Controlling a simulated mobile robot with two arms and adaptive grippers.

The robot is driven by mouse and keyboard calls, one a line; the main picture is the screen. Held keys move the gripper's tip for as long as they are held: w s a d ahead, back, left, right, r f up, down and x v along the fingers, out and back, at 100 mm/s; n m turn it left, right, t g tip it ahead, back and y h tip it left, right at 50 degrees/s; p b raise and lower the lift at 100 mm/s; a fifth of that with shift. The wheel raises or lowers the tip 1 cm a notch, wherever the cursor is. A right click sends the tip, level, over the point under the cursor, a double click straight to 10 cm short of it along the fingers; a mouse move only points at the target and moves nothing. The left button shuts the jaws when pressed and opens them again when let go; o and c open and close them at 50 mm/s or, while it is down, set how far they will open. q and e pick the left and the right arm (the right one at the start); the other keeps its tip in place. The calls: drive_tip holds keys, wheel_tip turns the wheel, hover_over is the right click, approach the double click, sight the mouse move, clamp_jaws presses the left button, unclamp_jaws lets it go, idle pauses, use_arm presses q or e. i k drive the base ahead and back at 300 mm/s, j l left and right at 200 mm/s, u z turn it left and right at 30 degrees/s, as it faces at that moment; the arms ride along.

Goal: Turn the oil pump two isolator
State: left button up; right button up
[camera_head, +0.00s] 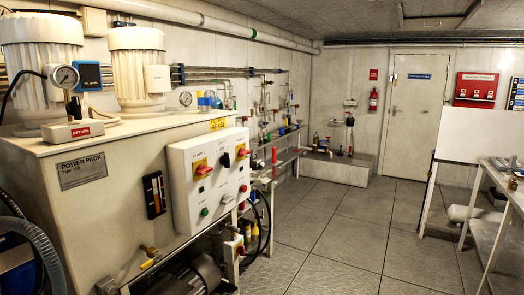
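A white control panel (188,214) is on the front of the power pack cabinet (115,215). It carries two red rotary isolator handles on yellow plates: a left isolator (202,168) and a right isolator (242,154). Small labels stand above them, too small to read surely, so I cannot tell for certain which is oil pump two. A black rotary switch (226,160) sits between them. Both red handles look roughly horizontal or slightly tilted; their exact setting is unclear. Neither of my grippers is in view.
Two white ribbed motors (137,68) and a pressure gauge (64,77) stand on top of the cabinet. Hoses (30,240) hang at the lower left. Pipes and valves line the wall behind. The tiled floor (340,240) is clear; a table (497,185) stands at right.

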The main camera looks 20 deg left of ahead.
sight(241, 152)
drive_tip(key=i, duration=2.15)
drive_tip(key=i+l, duration=0.1)
drive_tip(key=i, duration=2.05)
drive_tip(key=i+u, duration=0.1)
drive_tip(key=u, duration=0.75)
drive_tip(key=i+u, duration=0.15)
drive_tip(key=u, duration=0.25)
drive_tip(key=l+u, duration=0.1)
drive_tip(key=u, duration=0.35)
drive_tip(key=i+l+u, duration=0.1)
drive_tip(key=u, duration=0.3)
